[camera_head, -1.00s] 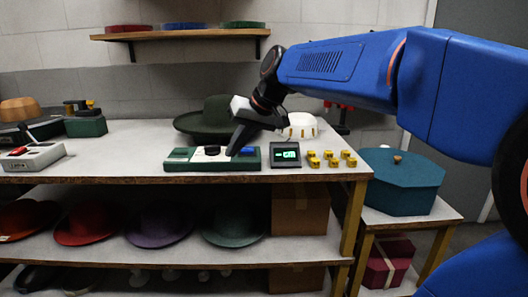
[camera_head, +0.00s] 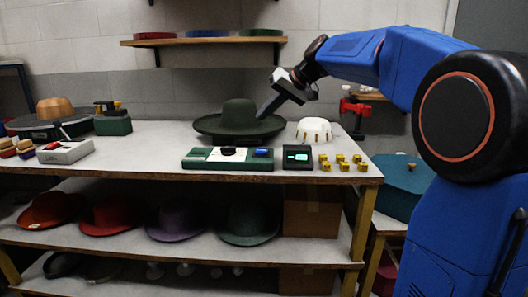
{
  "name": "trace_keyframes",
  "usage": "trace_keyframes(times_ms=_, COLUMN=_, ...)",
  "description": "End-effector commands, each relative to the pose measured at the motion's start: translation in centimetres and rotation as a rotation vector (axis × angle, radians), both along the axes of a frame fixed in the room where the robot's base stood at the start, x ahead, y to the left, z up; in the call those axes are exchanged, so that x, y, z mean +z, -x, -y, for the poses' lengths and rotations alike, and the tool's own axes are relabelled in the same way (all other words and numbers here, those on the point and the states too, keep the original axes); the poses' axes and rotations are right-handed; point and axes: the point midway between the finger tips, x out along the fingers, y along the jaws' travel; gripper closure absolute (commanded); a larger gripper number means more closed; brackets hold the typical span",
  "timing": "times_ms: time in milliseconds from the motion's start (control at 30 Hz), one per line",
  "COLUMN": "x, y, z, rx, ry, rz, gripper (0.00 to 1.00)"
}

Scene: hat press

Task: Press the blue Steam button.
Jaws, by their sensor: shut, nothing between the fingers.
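The control panel (camera_head: 228,165) is a dark green box with a pale top at the front of the table. The blue Steam button (camera_head: 262,153) is at its right end, with a black knob (camera_head: 228,151) near the middle. My gripper (camera_head: 262,114) is shut and empty. Its tip points down and left, above and beyond the panel in the picture, in front of the dark green hat (camera_head: 238,119). It is apart from the blue button. The button's label is too small to read.
A small display unit (camera_head: 298,156) with a lit green screen stands right of the panel. Several yellow pieces (camera_head: 343,163) and a white domed object (camera_head: 313,130) are further right. A grey box with a red button (camera_head: 64,151) is at the left. Bare tabletop (camera_head: 140,150) lies between.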

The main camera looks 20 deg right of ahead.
Motion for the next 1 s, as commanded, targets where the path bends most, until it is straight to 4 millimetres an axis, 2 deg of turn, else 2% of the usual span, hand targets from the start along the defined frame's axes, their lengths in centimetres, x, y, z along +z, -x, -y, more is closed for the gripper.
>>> trace_keyframes(times_ms=167, x=-0.1, y=0.0, z=0.0, rx=-0.001, ry=0.001, rz=0.000, gripper=1.00)
trace_keyframes(times_ms=333, x=-1.0, y=0.1, z=0.0, rx=0.000, ry=0.000, rz=-0.002, gripper=1.00)
trace_keyframes(times_ms=800, x=-6.4, y=0.1, z=0.0, rx=-0.001, ry=0.001, rz=-0.001, gripper=1.00)
trace_keyframes(times_ms=1000, x=-8.1, y=0.0, z=0.0, rx=0.000, ry=0.001, rz=-0.001, gripper=1.00)
